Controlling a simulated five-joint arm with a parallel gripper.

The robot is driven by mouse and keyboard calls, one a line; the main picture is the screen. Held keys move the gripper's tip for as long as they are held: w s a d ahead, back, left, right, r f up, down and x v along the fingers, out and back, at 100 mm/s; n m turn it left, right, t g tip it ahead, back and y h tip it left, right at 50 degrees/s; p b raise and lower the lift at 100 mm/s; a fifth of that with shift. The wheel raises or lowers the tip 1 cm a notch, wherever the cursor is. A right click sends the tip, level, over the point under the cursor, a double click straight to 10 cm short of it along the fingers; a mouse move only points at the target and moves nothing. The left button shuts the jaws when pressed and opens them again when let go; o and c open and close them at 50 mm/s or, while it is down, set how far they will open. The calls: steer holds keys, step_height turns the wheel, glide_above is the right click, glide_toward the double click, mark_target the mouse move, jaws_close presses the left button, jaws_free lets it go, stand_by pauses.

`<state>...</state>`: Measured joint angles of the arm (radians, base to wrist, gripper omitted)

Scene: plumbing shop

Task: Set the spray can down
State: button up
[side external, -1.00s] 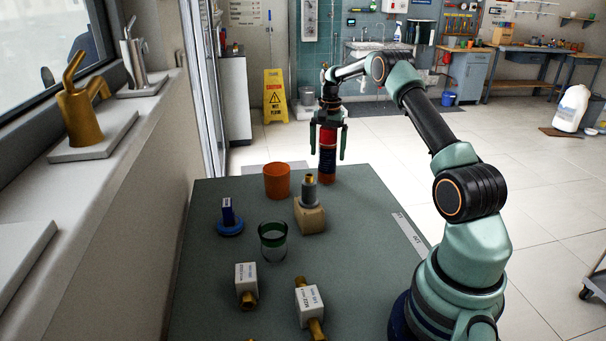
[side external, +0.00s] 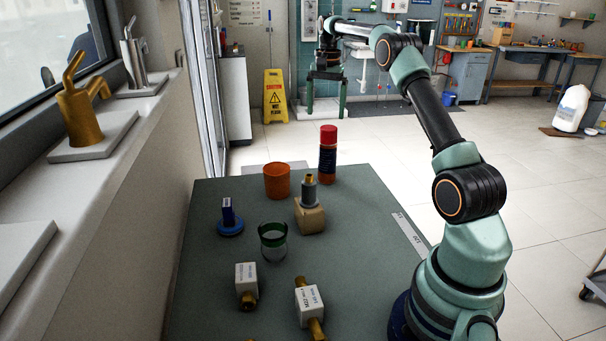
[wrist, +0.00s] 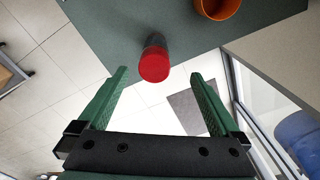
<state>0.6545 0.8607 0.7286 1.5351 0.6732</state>
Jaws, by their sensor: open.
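The spray can (side external: 328,158) stands upright near the far edge of the green table, with a red cap and a dark band above an orange-red lower part. In the wrist view the can (wrist: 154,60) shows from above, its red cap towards the camera, beyond the fingers. My gripper (side external: 325,108) is open and empty, raised well above the can and apart from it. In the wrist view both green fingers of my gripper (wrist: 160,78) are spread wide with nothing between them.
An orange cup (side external: 277,181) stands left of the can. A wooden block (side external: 310,218) bearing a grey fitting is in front. A green-rimmed glass (side external: 273,243), a blue stand (side external: 230,228) and two boxed brass fittings (side external: 246,280) are nearer. The table's right side is mostly clear.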

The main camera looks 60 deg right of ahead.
steer(key=s+a+r+n+t, duration=0.15)
steer(key=a+r+n, duration=0.3)
steer(key=a, duration=0.55)
steer(key=s+a+r+n+t, duration=0.1)
steer(key=s+a+r+n, duration=0.3)
steer(key=a, duration=0.7)
steer(key=s+a+f+n+t, duration=0.1)
steer(key=s+a+f+n, duration=0.1)
steer(key=s+a, duration=0.3)
steer(key=s+a+f+n+t, duration=0.2)
steer(key=s+a+f+n, duration=0.1)
steer(key=a, duration=0.5)
steer(key=shift+s+f+n, duration=0.2)
steer(key=shift+s+n, duration=0.65)
steer(key=shift+s, duration=0.25)
